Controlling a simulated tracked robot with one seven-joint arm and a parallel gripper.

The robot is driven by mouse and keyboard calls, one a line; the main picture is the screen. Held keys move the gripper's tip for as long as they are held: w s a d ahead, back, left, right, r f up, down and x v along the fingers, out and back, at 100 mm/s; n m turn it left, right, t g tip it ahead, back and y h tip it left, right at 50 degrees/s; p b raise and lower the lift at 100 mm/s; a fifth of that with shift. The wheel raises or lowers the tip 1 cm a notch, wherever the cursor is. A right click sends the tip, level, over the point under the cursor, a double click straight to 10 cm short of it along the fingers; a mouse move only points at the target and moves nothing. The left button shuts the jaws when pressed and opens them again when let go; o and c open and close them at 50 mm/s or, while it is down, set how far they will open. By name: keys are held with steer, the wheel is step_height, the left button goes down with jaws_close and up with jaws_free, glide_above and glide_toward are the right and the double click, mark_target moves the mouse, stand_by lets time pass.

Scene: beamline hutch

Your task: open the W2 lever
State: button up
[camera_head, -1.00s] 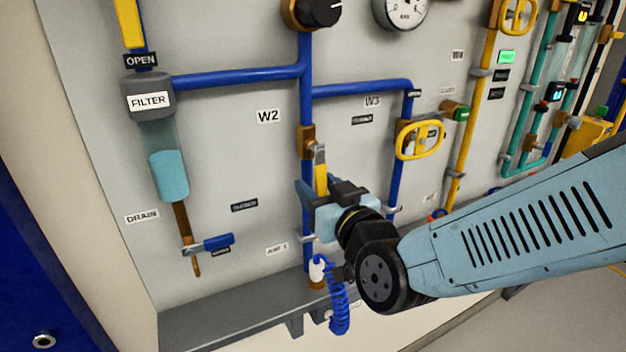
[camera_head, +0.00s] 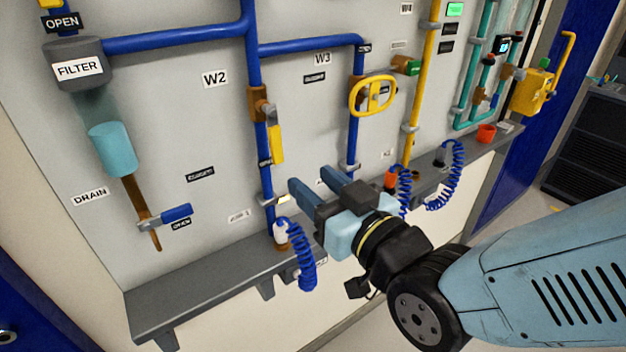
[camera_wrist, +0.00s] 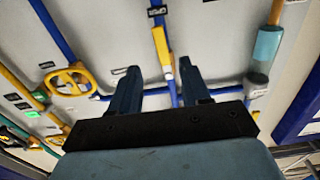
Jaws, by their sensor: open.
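The W2 lever (camera_head: 276,145) is a yellow handle on a brown valve (camera_head: 258,103), below the W2 label (camera_head: 215,78). It hangs down, roughly along the vertical blue pipe (camera_head: 252,60). A small dark label (camera_head: 265,163), partly hidden and too small to read, sits by its lower end. My gripper (camera_head: 310,180) is open and empty, below and to the right of the lever, apart from it. In the wrist view the picture is roughly upside down; the yellow lever (camera_wrist: 161,44) shows beyond and between the open fingers (camera_wrist: 158,70).
The yellow W3 ring handle (camera_head: 373,96) is up and right of my gripper. A grey ledge (camera_head: 190,285) runs below, with coiled blue hoses (camera_head: 307,265) hanging near it. The filter (camera_head: 77,68) and blue drain handle (camera_head: 176,214) are at the left.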

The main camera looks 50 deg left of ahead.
mark_target(275, 136)
steer(key=shift+w+a, duration=0.2)
steer(key=shift+a, duration=0.1)
steer(key=shift+c, duration=1.4)
steer(key=w+a+h, duration=0.1)
steer(key=a, duration=0.1)
steer(key=w+a+h, duration=0.1)
steer(key=w+a, duration=0.1)
steer(key=w+a+f+h, duration=0.1)
steer(key=shift+w+a+m+t, duration=0.2)
steer(key=shift+a+m+t, duration=0.2)
steer(key=c, duration=0.6)
steer(key=w+a+h, duration=0.2)
steer(key=w+a+r+g+h, duration=0.1)
steer(key=w+h, duration=0.1)
steer(key=shift+a, duration=0.35)
steer(key=w+d+r+n+g+h, duration=0.1)
steer(key=w+r+g+h, duration=0.15)
steer(key=r, duration=0.25)
steer(key=w+d+r+n+g+h, duration=0.1)
steer(key=d+r+g+h, duration=0.15)
steer(key=r+h, duration=0.2)
steer(key=s+a+f, duration=0.4)
steer(key=s+f, duration=0.3)
steer(key=s, duration=0.1)
steer(key=shift+s+a+g+y, duration=0.25)
steer(key=shift+a+g+y, duration=0.05)
steer(key=shift+a+g, duration=0.1)
